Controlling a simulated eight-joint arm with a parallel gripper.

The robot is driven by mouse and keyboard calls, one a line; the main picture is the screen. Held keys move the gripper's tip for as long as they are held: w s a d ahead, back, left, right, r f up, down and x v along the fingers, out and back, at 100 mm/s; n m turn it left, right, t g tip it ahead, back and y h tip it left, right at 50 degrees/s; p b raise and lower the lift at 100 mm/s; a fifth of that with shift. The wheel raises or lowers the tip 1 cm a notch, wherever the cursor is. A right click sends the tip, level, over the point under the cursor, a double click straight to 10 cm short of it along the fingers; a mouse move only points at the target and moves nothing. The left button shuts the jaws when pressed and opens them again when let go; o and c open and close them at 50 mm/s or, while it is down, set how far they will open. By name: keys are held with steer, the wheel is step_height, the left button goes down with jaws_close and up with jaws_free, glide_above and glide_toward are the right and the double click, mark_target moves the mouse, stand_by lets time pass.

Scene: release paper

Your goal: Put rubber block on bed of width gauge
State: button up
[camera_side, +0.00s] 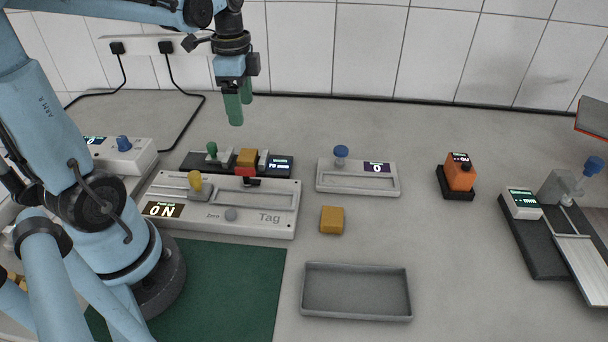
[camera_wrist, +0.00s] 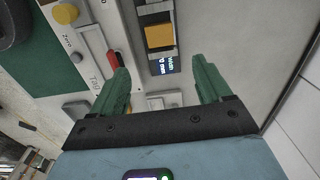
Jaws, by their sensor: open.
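The width gauge (camera_side: 280,167) is a dark, narrow device with a green knob and a small lit display, behind the pale "Tag" device. It shows in the wrist view too (camera_wrist: 163,67). An ochre block (camera_side: 247,157) sits on its bed between pale uprights, and shows in the wrist view (camera_wrist: 159,36). A second ochre block (camera_side: 332,220) lies on the bare table, in front of the blue-knobbed device. I cannot tell by looks which is the rubber block. My gripper (camera_side: 240,106) is open and empty, high above the gauge; its green fingers (camera_wrist: 161,80) are spread apart.
The pale "Tag" device (camera_side: 268,229) with yellow knob and red part stands before the gauge. A blue-knobbed device (camera_side: 325,187), grey tray (camera_side: 355,318), orange device (camera_side: 461,178) and green mat (camera_side: 240,290) are around. Table is free around the loose block.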

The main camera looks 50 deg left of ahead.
steer(key=s+d+n+t, duration=0.1)
steer(key=d+n+t, duration=0.6)
steer(key=d, duration=0.6)
steer(key=shift+s+d+f+n, duration=0.15)
steer(key=shift+s+n, duration=0.1)
steer(key=shift+n, duration=0.65)
